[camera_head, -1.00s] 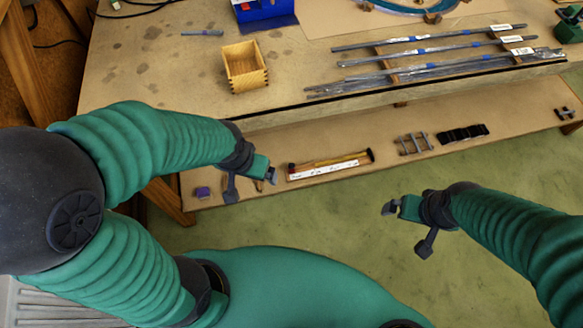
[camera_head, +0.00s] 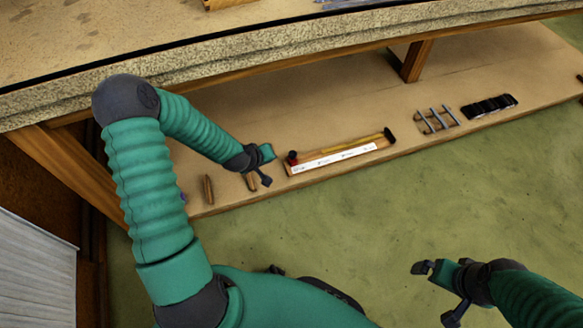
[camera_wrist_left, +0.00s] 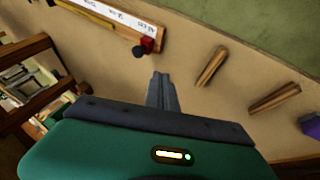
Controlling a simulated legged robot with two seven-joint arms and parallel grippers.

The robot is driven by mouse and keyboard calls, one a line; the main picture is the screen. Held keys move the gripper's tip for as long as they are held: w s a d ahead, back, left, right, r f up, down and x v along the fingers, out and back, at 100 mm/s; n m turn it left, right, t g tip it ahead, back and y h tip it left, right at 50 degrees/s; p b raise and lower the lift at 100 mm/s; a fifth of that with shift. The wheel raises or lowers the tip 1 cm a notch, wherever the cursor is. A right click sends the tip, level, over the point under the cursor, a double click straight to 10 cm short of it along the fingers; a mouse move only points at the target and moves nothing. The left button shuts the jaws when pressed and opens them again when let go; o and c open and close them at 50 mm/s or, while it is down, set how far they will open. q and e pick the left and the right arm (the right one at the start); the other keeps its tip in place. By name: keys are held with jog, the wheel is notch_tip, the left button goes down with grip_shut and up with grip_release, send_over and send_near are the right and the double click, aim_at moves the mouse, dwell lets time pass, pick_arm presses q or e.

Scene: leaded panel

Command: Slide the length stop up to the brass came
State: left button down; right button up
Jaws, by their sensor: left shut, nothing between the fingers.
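A long wooden gauge with a white printed scale (camera_head: 335,158) lies on the low shelf. A yellow strip, which looks like the brass came (camera_head: 352,147), lies along its back, with a black block (camera_head: 388,135) at its right end. A small red block with a dark knob, apparently the length stop (camera_head: 292,158), is at the left end; it also shows in the left wrist view (camera_wrist_left: 148,45). My left gripper (camera_head: 269,153) is shut and empty, just left of the red block and apart from it; its fingers show in the left wrist view (camera_wrist_left: 163,90). My right gripper (camera_head: 425,268) hangs over the floor; its jaws are unclear.
Two wooden pieces lie left of the gauge, one (camera_head: 208,189) clear of my gripper and one (camera_head: 251,182) beside it. A metal rack (camera_head: 436,120) and a black ribbed item (camera_head: 489,106) lie to the right. The bench edge (camera_head: 300,55) overhangs the shelf behind.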

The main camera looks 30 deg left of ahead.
pick_arm(q)
jog(key=b+x, duration=0.5)
jog(key=x, duration=0.4)
jog(key=shift+w+f+b, duration=0.1)
jog(key=shift+f+b, duration=0.25)
jog(key=shift+f, duration=0.05)
jog(key=w+b, duration=0.1)
jog(key=w+d, duration=0.1)
jog(key=w, duration=0.1)
jog(key=shift+w+d+f+b, duration=0.1)
jog(key=shift+d+f+b, duration=0.15)
jog(key=shift+b, duration=0.1)
jog(key=shift+w+d+r, duration=0.1)
jog(key=shift+w+d, duration=0.15)
